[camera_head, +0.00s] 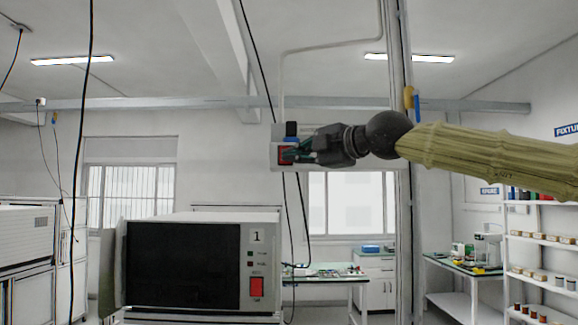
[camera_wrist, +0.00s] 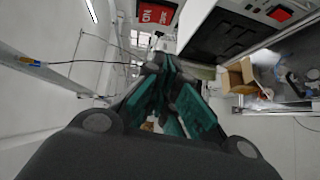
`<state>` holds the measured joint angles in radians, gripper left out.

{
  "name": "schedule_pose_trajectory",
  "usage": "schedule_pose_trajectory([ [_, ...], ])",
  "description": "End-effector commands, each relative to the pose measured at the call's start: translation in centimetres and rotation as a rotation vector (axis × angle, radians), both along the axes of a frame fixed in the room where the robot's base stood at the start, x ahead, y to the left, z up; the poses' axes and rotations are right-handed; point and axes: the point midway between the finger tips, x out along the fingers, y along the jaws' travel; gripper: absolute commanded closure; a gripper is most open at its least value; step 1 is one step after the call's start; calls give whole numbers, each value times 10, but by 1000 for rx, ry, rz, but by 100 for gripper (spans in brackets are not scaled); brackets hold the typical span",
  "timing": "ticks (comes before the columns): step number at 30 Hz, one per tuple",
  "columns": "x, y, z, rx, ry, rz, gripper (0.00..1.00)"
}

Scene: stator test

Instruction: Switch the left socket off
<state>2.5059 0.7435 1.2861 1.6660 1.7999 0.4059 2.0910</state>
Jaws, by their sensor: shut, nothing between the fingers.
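A white socket box (camera_head: 340,164) hangs in the middle of the head view. At its left end is a red switch (camera_head: 285,154), with a dark blue plug-like part (camera_head: 291,130) above it. My gripper (camera_head: 290,155) reaches in from the right, its tips at or just in front of the red switch; touch cannot be told. Gripper and wrist hide much of the box's middle and right. In the wrist view, a red switch face (camera_wrist: 157,13) with white lettering, seemingly "ON", lies beyond the tips. My gripper (camera_wrist: 162,65) is shut and empty there, with green finger pads.
A white instrument marked 1 (camera_head: 215,217), with a dark screen and red switch (camera_head: 257,287), stands below left of the box. Black cables (camera_head: 265,60) hang near the box. A pole (camera_head: 403,220) rises behind. Shelves (camera_head: 545,239) and a bench (camera_head: 465,268) stand at right.

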Motion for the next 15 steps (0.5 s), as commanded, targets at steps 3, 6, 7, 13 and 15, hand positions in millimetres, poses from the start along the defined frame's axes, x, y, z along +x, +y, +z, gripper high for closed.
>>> schedule_pose_trajectory([
  [3,-16,-14,-7,0,1,2,100],
  [6,-28,-26,-9,1,2,2,100],
  [7,-32,-28,-9,0,2,2,100],
  [13,-48,-43,-10,-1,1,2,100],
  [15,-50,-47,-10,-1,2,1,100],
])
